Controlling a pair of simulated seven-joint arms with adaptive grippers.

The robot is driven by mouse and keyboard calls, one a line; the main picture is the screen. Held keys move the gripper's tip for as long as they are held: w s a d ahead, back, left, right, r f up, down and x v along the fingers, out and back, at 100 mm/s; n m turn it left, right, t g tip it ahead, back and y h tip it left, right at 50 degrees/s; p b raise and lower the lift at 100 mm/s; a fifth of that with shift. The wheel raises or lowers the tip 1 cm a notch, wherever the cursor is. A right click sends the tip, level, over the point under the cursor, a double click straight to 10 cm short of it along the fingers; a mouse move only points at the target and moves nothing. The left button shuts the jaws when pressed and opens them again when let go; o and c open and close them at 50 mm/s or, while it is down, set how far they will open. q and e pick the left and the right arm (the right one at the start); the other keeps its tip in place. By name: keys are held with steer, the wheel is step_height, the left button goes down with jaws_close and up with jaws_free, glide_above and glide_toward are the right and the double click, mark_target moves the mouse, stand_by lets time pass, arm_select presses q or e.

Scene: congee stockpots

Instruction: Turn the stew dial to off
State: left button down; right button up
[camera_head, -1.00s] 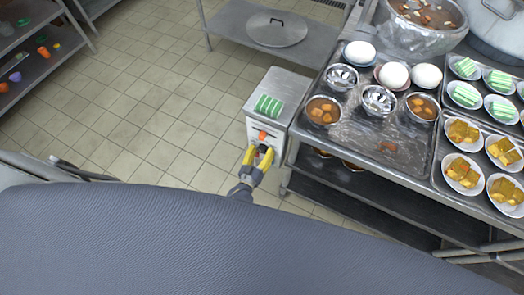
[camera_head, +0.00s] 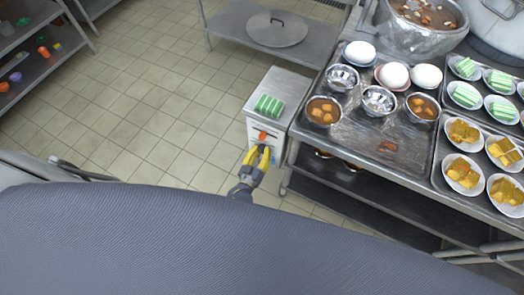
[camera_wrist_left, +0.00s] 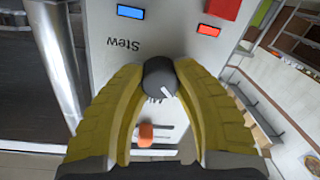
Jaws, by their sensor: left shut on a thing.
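The stew dial (camera_wrist_left: 160,78) is a dark grey round knob with a white pointer mark, on the light front panel of a metal box (camera_head: 281,90). The word Stew stands upside down beside it in the left wrist view. My left gripper (camera_head: 260,155) has yellow fingers and is at the front of the box. In the left wrist view the fingers of my left gripper (camera_wrist_left: 160,85) are shut on the dial, one on each side. The dial is hidden in the head view. My right gripper is not in view.
A blue light (camera_wrist_left: 130,11) and a red light (camera_wrist_left: 208,30) are on the panel; an orange knob (camera_wrist_left: 146,134) lies between the fingers. A metal table (camera_head: 303,135) with bowls stands right.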

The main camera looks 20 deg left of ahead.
arm_select(q)
steer(key=shift+d+n, duration=0.1)
steer(key=shift+n, duration=0.3)
steer(key=n, duration=0.3)
steer(key=shift+n+g, duration=0.3)
steer(key=shift+n, duration=0.1)
steer(key=shift+n+h, duration=0.3)
steer(key=shift+n, duration=1.6)
steer(key=c, duration=0.8)
jaws_free()
steer(key=shift+c, duration=0.2)
steer(key=s+a, duration=0.1)
steer(key=s, duration=1.1)
steer(key=shift+a+r, duration=0.3)
steer(key=shift+r, duration=0.1)
